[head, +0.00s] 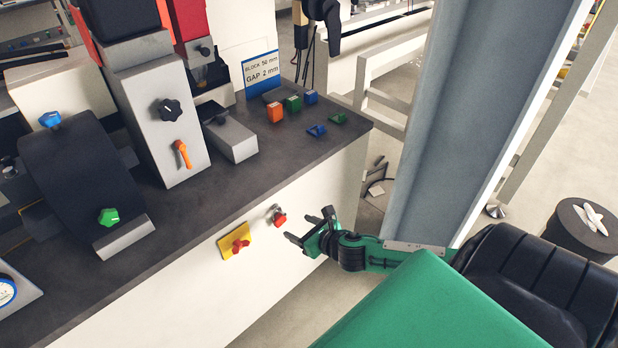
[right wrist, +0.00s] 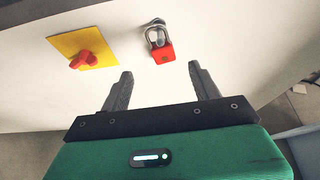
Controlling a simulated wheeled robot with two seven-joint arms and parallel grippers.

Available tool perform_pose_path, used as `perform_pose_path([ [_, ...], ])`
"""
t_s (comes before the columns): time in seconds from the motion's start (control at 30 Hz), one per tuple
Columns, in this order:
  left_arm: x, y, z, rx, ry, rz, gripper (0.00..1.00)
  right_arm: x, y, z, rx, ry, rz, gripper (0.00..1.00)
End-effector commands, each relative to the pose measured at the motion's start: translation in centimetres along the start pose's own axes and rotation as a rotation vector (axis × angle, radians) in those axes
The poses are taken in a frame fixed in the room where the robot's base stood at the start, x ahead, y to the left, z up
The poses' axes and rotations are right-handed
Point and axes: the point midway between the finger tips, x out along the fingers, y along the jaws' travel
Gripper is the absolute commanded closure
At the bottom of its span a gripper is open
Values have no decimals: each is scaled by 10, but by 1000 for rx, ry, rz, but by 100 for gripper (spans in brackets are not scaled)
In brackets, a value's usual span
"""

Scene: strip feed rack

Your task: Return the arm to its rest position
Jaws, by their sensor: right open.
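My right gripper (head: 308,228) is at the lower middle of the head view, on its green arm, in front of the white cabinet front (head: 310,200). Its two dark fingers also show in the right wrist view (right wrist: 162,85), spread apart with nothing between them. Beyond the fingertips a red padlock (right wrist: 162,54) hangs on a metal ring, apart from them. To its left is a yellow plate with a red knob (right wrist: 85,60). My left gripper is not in view.
The dark bench top (head: 215,180) carries a grey machine with an orange lever (head: 182,154), a green knob (head: 108,217) and small coloured blocks (head: 275,112) near a blue-and-white sign (head: 261,73). A grey column (head: 465,110) stands right of the bench. A dark round stool (head: 582,232) is at far right.

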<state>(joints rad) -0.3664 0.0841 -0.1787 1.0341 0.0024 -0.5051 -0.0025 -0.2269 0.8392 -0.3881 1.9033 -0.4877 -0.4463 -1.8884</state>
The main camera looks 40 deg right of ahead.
Motion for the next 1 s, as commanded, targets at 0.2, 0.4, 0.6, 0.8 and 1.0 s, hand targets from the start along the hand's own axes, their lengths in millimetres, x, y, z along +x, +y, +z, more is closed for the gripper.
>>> perform_pose_path([
  [0.2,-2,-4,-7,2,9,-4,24,-25,2,0,0,-1,3,37],
  [0.4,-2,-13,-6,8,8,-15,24,-34,2,0,-2,-3,2,37],
  [0.6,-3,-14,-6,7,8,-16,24,-34,2,1,1,-3,2,37],
  [0.8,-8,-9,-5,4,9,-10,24,-24,-16,-34,187,57,-52,37],
  [1.0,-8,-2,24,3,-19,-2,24,-14,-48,-145,739,194,-235,37],
])
